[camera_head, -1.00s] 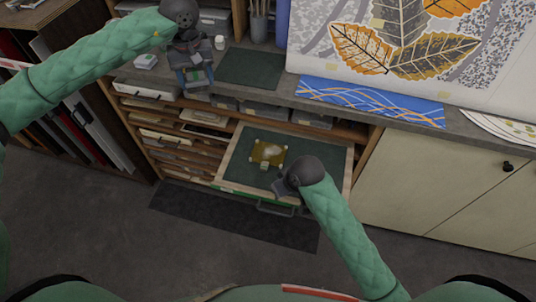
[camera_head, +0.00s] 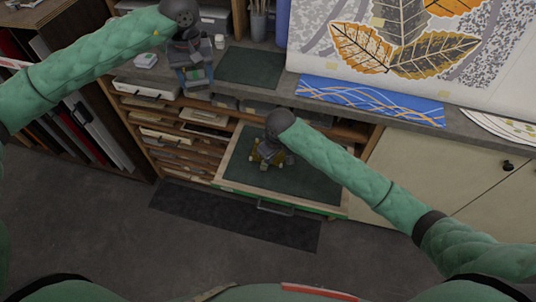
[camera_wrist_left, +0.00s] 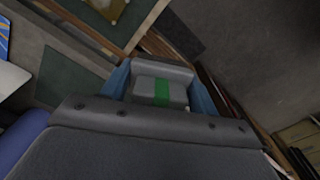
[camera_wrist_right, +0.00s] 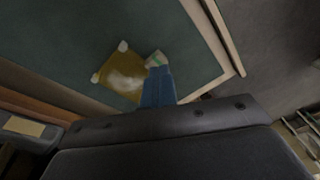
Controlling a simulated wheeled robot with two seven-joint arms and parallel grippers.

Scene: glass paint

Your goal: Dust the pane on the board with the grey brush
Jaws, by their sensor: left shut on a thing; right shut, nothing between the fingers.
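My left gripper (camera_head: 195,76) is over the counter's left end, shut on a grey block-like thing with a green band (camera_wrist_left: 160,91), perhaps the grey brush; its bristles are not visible. The amber pane (camera_wrist_right: 118,78) lies on the dark green board (camera_wrist_right: 90,30) in the open drawer. A pale patch covers its middle, and small pale pieces sit at its corners. In the head view, my right gripper (camera_head: 268,152) hides most of the pane. Its blue fingers (camera_wrist_right: 157,82) are shut and empty, close to a pale corner piece with a green mark; I cannot tell if they touch.
A green mat (camera_head: 250,68) lies bare on the counter (camera_head: 275,93). A blue patterned strip (camera_head: 370,100) and a large leaf picture (camera_head: 400,40) are to the right. Shelves with papers are left of the drawer. The board's right part is clear.

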